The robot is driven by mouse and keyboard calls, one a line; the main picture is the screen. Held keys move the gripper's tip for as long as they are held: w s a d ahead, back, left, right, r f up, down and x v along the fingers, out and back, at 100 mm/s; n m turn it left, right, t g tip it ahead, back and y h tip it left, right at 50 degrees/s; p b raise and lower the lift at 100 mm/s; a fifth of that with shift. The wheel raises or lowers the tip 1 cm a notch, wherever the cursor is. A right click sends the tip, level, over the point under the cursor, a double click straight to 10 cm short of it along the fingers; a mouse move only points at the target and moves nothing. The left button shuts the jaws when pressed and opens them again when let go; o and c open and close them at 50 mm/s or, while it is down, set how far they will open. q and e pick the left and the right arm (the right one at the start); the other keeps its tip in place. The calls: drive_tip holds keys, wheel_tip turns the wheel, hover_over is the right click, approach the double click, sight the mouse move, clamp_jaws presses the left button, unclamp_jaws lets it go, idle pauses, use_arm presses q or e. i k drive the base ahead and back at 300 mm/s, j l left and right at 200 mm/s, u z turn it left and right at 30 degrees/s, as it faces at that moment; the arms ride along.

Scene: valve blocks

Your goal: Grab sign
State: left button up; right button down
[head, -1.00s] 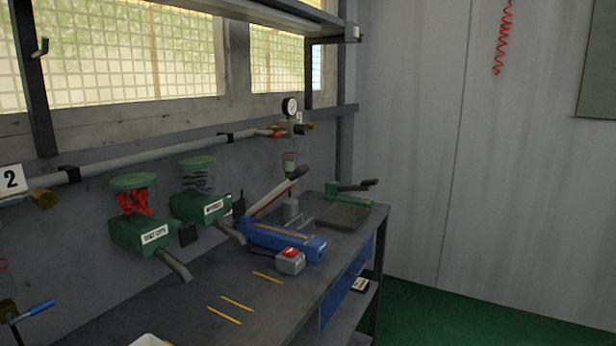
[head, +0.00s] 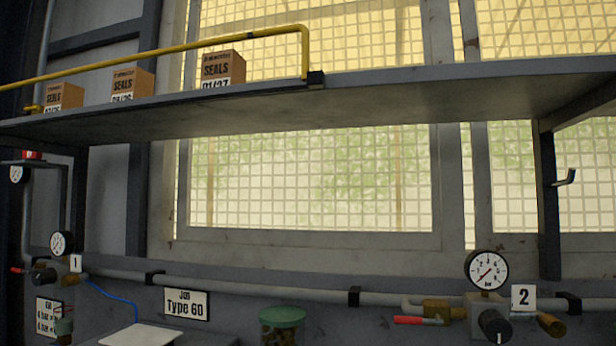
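Several signs show in the head view, and I cannot tell which one the task means. A white sign reading "JOB Type 60" (head: 187,304) is on the wall below the grey pipe. A small sign "1" (head: 76,263) is by the left gauge, and a sign "2" (head: 523,297) is by the right gauge. A white notice with small text (head: 47,317) is at the lower left, partly hidden by a green-topped item. Neither of my grippers is in view.
A grey shelf (head: 400,100) crosses the view, bearing boxes marked SEALS (head: 222,70) behind a yellow rail (head: 180,51). A right gauge (head: 487,270) and black knob (head: 494,325) stand out from the wall. A green-lidded jar (head: 283,318) and a pale panel (head: 138,337) are below.

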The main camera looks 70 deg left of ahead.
sight(27, 155)
drive_tip(key=u, duration=3.75)
drive_tip(key=i+j, duration=0.15)
drive_tip(key=j, duration=0.25)
drive_tip(key=i+j+z, duration=0.25)
drive_tip(key=i+j, duration=0.15)
drive_tip(key=j, duration=0.25)
drive_tip(key=i+j+z, duration=0.1)
drive_tip(key=j, duration=0.25)
drive_tip(key=i+j+z, duration=0.1)
drive_tip(key=j, duration=0.25)
drive_tip(key=i+j+z, duration=0.15)
drive_tip(key=j, duration=0.25)
drive_tip(key=i+j+z, duration=0.1)
drive_tip(key=i+j, duration=0.15)
drive_tip(key=j, duration=0.15)
drive_tip(key=i+j+z, duration=0.15)
drive_tip(key=j, duration=0.25)
drive_tip(key=k, duration=0.05)
